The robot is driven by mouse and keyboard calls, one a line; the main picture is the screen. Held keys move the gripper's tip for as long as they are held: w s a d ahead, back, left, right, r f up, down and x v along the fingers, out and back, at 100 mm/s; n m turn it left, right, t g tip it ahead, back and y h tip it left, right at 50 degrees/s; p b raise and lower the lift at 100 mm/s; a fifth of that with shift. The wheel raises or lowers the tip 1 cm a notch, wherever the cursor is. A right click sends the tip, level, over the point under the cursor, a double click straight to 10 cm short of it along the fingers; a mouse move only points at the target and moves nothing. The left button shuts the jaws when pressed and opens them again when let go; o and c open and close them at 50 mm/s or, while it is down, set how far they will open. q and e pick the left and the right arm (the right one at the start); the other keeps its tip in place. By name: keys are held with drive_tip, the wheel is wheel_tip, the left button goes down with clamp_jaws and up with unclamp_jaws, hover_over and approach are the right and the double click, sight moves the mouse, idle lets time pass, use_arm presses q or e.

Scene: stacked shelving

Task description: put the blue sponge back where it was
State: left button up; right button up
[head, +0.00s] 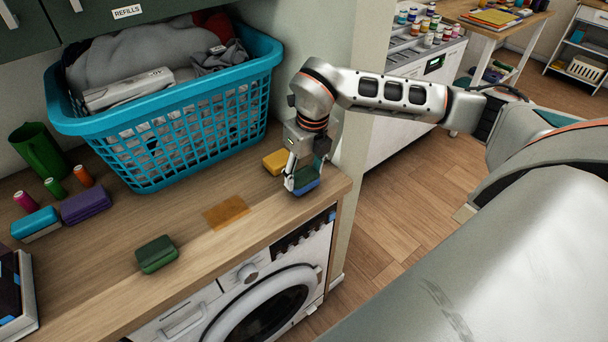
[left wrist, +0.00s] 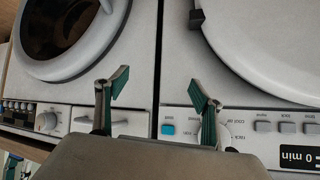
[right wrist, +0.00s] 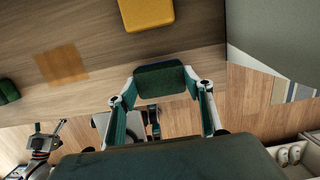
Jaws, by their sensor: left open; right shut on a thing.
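The blue sponge (head: 306,187), with a dark green top, is between the fingers of my right gripper (head: 297,176) near the counter's right end. In the right wrist view the fingers are shut on its sides and its dark green face (right wrist: 160,79) shows. I cannot tell whether it touches the counter (head: 200,235). A yellow sponge (head: 275,161) lies just behind it, also in the right wrist view (right wrist: 146,12). My left gripper (left wrist: 160,92) is open and empty in front of the white machines; it is out of the head view.
An orange-brown patch (head: 226,212) marks the counter, with a green sponge (head: 156,254) in front. A purple sponge (head: 86,205), a light blue sponge (head: 36,223), several spools and a green jug (head: 39,149) stand left. A blue laundry basket (head: 190,136) fills the back.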

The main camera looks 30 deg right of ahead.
sight(308, 180)
drive_tip(key=shift+f, duration=0.55)
use_arm(q)
drive_tip(key=shift+a+f, duration=0.1)
drive_tip(key=shift+a, duration=0.05)
use_arm(e)
drive_tip(key=shift+f, duration=0.1)
use_arm(q)
drive_tip(key=shift+f, duration=0.1)
use_arm(e)
drive_tip(key=shift+f, duration=0.1)
drive_tip(key=o, duration=0.9)
drive_tip(key=shift+o, duration=0.2)
drive_tip(key=shift+r, duration=0.35)
use_arm(q)
drive_tip(key=shift+w+d+r+b, duration=0.45)
drive_tip(key=shift+d+b, duration=0.15)
drive_tip(key=shift+b, duration=0.05)
use_arm(e)
wheel_tip(308, 180, up, 12)
drive_tip(key=s, duration=0.1)
drive_tip(key=shift+s+f, duration=0.25)
drive_tip(key=shift+s, duration=0.15)
